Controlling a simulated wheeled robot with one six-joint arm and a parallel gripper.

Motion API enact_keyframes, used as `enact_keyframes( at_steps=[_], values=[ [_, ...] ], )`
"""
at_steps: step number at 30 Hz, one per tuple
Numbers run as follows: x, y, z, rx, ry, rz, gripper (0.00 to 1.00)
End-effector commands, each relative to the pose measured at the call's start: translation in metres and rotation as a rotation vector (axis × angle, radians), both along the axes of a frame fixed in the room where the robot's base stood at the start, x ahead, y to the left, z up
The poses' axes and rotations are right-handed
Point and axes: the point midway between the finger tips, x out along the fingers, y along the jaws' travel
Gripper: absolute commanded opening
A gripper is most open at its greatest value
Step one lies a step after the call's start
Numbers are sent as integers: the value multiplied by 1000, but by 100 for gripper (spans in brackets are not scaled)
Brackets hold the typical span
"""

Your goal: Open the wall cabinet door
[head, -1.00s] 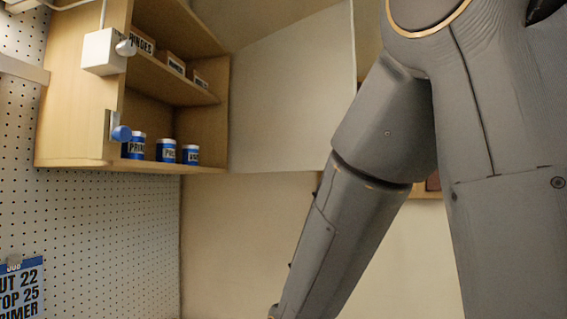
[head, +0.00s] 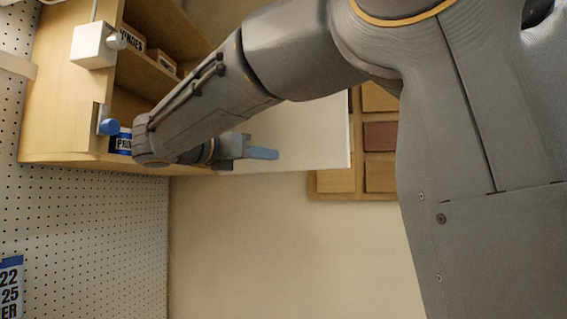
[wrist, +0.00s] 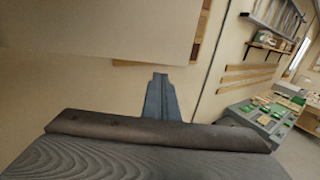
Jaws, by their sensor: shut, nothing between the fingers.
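The wooden wall cabinet (head: 62,120) is at the upper left in the head view, with its shelves exposed. Its pale door (head: 318,135) stands swung open, reaching right from the cabinet's far side. The door also shows as a pale panel across the top of the wrist view (wrist: 95,35). My gripper (head: 264,153) is shut and empty, in front of the door's inner face near its bottom edge. Its closed fingers show in the wrist view (wrist: 160,88). I cannot tell whether they touch the door. My forearm hides part of the shelves and door.
A blue can (head: 122,142) and labelled boxes (head: 131,38) stand on the shelves. Wooden drawers (head: 380,176) are beyond the door. The wall below is clear.

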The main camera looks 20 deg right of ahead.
Motion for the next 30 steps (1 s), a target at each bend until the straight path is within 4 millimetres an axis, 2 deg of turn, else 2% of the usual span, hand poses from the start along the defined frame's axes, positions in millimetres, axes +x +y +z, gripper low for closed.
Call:
enact_keyframes(
  at_steps=[12, 18, 24, 30],
  values=[
    [30, -73, 1, 2, 2, -4, 0],
    [44, -102, 0, 4, 3, -3, 0],
    [52, -118, -1, 4, 2, 0, 0],
    [54, -121, -2, 4, 1, 1, 0]
  ],
)
